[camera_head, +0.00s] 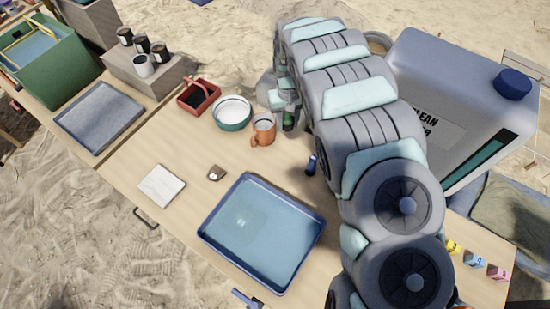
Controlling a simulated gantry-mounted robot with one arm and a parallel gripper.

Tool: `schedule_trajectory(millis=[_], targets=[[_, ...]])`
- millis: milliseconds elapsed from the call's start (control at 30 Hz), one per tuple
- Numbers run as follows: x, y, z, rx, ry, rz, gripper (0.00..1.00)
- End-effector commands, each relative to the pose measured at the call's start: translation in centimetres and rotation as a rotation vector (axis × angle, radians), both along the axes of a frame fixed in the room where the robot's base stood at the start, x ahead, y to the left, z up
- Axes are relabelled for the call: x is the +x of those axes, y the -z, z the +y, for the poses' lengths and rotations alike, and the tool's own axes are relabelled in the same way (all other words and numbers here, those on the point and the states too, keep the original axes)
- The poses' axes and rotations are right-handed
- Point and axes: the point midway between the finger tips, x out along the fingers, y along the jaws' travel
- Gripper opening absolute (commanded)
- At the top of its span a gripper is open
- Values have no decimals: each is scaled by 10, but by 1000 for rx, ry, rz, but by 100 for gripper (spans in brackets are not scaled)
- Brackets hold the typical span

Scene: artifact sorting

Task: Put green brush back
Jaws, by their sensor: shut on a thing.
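My gripper (286,106) is at the far side of the table, just right of the orange mug, and partly hidden by my arm. It is shut on a small dark green thing, which looks like the handle of the green brush (289,121). The brush points downward; its lower end and whether it touches the table are hard to tell. The orange mug (264,128) stands upright beside it, and I see no brush in it. A dark blue object (311,165), perhaps another brush, stands on the table nearer the camera, partly beside my arm.
A green bowl (232,113) and red basket (199,97) stand left of the mug. A blue tray (262,235), brown fragment (216,173) and white pad (162,186) lie nearer. A large grey tank (455,100) stands right. A grey tray (98,117) lies left.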

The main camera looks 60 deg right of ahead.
Motion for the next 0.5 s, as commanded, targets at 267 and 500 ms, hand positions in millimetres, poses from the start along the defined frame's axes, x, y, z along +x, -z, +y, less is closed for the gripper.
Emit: schedule_trajectory(millis=[267,500], targets=[[-16,43,-8,-2,23,-2,0],[-17,100,-7,2,22,1,0]])
